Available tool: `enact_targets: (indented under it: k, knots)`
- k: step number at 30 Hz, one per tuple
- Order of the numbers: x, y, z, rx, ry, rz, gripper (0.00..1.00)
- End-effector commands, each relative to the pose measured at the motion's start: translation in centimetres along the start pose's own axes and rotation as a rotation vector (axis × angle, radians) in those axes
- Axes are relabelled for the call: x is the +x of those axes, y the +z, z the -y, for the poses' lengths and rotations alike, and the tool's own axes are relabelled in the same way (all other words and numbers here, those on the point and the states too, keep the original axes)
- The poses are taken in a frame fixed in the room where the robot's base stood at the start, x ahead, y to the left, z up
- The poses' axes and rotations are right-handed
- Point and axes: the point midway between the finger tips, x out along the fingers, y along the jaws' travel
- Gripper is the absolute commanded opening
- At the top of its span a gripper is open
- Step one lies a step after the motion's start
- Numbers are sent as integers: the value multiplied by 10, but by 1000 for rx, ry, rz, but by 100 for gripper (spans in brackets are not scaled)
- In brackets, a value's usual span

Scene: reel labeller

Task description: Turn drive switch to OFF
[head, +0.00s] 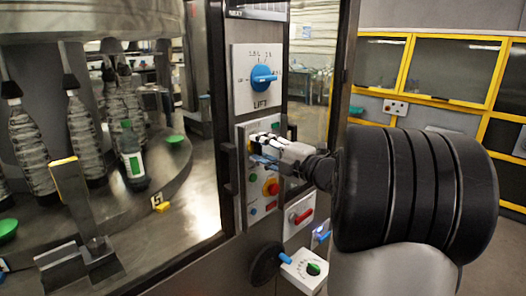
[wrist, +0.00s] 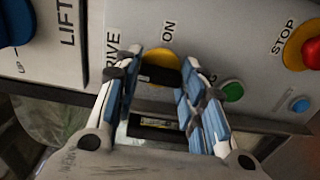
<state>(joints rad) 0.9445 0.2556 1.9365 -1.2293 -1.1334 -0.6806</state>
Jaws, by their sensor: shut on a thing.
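The drive switch (wrist: 159,75) is a black handle on a yellow round base, on a light grey panel in the wrist view. The label ON is printed beyond it, and DRIVE is partly covered by a finger. My gripper (wrist: 161,62) has its two blue-padded fingers on either side of the handle, shut on it. In the head view my gripper (head: 262,147) reaches the control panel from the right. It hides most of the switch there.
A blue LIFT knob (head: 264,78) sits above. A red stop button (head: 271,188) on yellow and a green button (wrist: 232,91) are close by. A door handle (head: 292,137) stands beside the panel.

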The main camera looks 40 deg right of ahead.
Motion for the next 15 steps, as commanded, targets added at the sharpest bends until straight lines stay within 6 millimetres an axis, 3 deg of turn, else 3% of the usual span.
enact_targets:
  k: [15]
  knots:
    - [0,0,0,-35,-1,-1,14]
